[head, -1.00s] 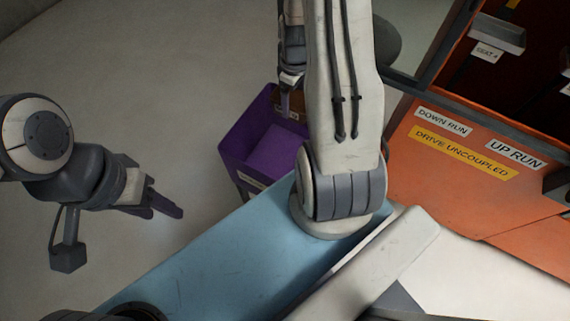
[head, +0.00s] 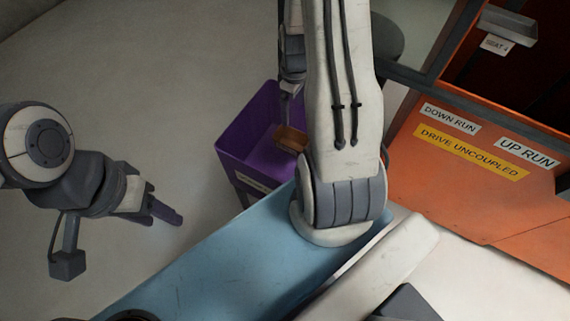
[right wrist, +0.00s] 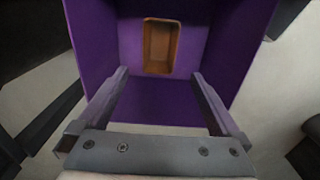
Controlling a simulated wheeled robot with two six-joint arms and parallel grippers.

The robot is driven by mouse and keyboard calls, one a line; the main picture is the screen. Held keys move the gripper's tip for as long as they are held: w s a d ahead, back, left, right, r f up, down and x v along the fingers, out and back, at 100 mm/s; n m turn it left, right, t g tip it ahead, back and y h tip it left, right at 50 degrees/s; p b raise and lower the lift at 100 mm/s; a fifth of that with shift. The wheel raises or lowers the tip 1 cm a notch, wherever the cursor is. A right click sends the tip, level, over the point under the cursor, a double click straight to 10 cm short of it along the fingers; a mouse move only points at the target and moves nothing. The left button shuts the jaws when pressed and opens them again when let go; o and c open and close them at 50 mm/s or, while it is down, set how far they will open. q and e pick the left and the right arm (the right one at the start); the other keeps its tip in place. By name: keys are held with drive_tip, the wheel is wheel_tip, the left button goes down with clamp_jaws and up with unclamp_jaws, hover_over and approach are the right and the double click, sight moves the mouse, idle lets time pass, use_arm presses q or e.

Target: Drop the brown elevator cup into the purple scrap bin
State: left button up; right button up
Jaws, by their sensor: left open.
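The brown elevator cup (head: 291,139) is inside the purple scrap bin (head: 238,148), partly hidden by my right arm in the head view. In the right wrist view the cup (right wrist: 160,47) shows beyond my fingertips against the purple bin (right wrist: 228,50), its open side toward the camera. I cannot tell whether it rests on the bin floor. My right gripper (right wrist: 160,74) is open and empty, over the bin, with the cup clear of its fingers. My left gripper (head: 168,212) is open and empty, off to the left over the floor.
A blue surface (head: 225,255) lies in front of the bin. An orange housing (head: 440,185) with labels stands at the right, with a dark opening above. The grey floor (head: 150,60) to the left is clear.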

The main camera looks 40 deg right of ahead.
wheel_tip(320, 180, up, 10)
drive_tip(key=shift+r, duration=0.25)
idle(0.3)
idle(0.3)
